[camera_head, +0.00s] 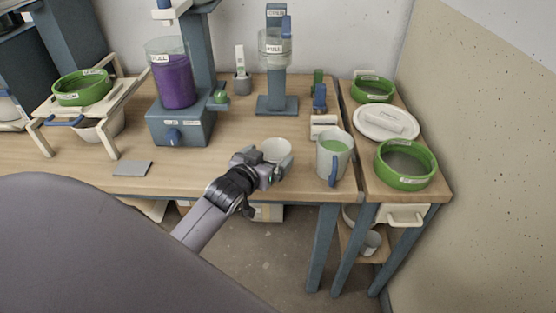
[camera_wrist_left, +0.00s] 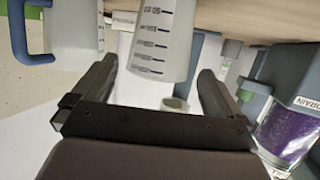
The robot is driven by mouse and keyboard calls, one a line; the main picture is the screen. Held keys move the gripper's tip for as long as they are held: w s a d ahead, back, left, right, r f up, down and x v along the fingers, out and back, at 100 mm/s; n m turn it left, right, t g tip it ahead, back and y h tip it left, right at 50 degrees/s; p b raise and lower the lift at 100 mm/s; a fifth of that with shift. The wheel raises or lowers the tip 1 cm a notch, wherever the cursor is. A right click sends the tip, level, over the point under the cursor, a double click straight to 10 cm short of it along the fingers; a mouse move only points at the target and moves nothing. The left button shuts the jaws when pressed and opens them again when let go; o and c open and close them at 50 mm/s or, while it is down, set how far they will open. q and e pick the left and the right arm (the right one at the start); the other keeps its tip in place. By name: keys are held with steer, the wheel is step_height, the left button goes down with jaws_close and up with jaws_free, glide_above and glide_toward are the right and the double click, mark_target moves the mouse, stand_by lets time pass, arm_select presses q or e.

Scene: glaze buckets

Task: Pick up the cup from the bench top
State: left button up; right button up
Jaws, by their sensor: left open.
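A white cup (camera_head: 276,148) stands on the bench top (camera_head: 225,170) near its front edge. In the left wrist view the cup (camera_wrist_left: 163,42) is pale with dark graduation marks on its side. My left gripper (camera_head: 266,166) is at the front side of the cup and hides its lower part in the head view. Its jaws are open. In the left wrist view the cup shows ahead between the two fingers (camera_wrist_left: 157,70); I cannot tell whether either finger touches it. My right gripper is not in view.
A jug (camera_head: 334,160) of green liquid with a blue handle stands close right of the cup. Behind are a purple-filled tank (camera_head: 175,85) and a blue stand (camera_head: 277,104). Green-rimmed sieves (camera_head: 404,165) and a white lid (camera_head: 386,122) sit at the right. Bench room is clear left of the gripper.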

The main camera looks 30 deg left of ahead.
mark_target(281, 146)
arm_select(q)
steer(key=shift+x, duration=2.3)
steer(key=shift+w+r, duration=0.1)
steer(key=shift+r, duration=0.1)
steer(key=c, duration=0.9)
